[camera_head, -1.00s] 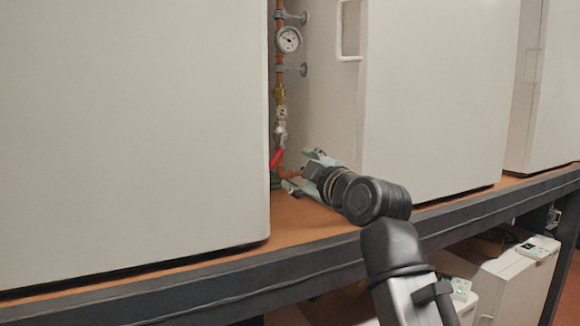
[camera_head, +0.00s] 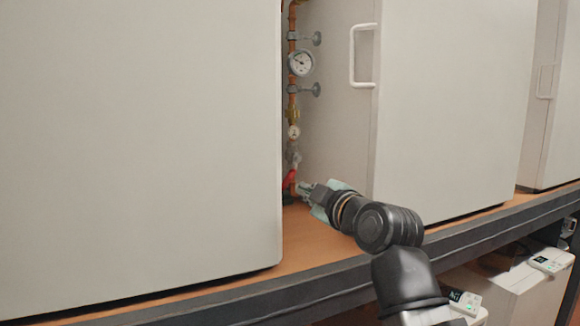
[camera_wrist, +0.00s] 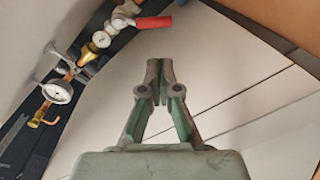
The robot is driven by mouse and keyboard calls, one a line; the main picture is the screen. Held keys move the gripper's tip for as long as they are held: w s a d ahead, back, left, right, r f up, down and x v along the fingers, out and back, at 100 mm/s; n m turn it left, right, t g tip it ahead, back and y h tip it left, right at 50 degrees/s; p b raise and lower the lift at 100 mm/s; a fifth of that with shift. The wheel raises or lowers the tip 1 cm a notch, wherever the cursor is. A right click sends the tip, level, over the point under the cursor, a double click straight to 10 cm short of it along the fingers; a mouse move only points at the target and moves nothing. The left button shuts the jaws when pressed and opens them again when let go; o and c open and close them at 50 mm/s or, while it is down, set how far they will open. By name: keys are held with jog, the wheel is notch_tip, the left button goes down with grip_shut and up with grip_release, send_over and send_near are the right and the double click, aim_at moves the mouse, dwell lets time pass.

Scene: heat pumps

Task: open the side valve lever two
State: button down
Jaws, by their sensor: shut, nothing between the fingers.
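The red valve lever (camera_head: 289,180) is at the lower end of the vertical copper pipe, in the gap between two white cabinets. In the wrist view the red lever (camera_wrist: 153,22) points right from a silver valve body (camera_wrist: 122,22). My gripper (camera_head: 304,188) reaches into the gap close by the lever, its tips partly hard to make out in the head view. In the wrist view my gripper (camera_wrist: 160,64) is shut and empty, its tips just below the lever, and a small gap shows between them.
A round gauge (camera_head: 301,63) and pipe clamps sit higher on the pipe; the gauge also shows in the wrist view (camera_wrist: 57,92). The left cabinet (camera_head: 140,140) and the right cabinet (camera_head: 450,110), with a white handle (camera_head: 353,56), flank the gap. Both stand on a brown shelf (camera_head: 310,232).

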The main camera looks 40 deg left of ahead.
aim_at(291, 172)
jog(key=w+a+t+p, duration=0.1)
jog(key=w+a+p, duration=0.3)
jog(key=a+p, duration=0.5)
jog(key=p, duration=0.3)
jog(key=shift+w+a+m+p, duration=0.2)
jog(key=shift+w+m+p, duration=0.1)
jog(key=shift+p, duration=0.1)
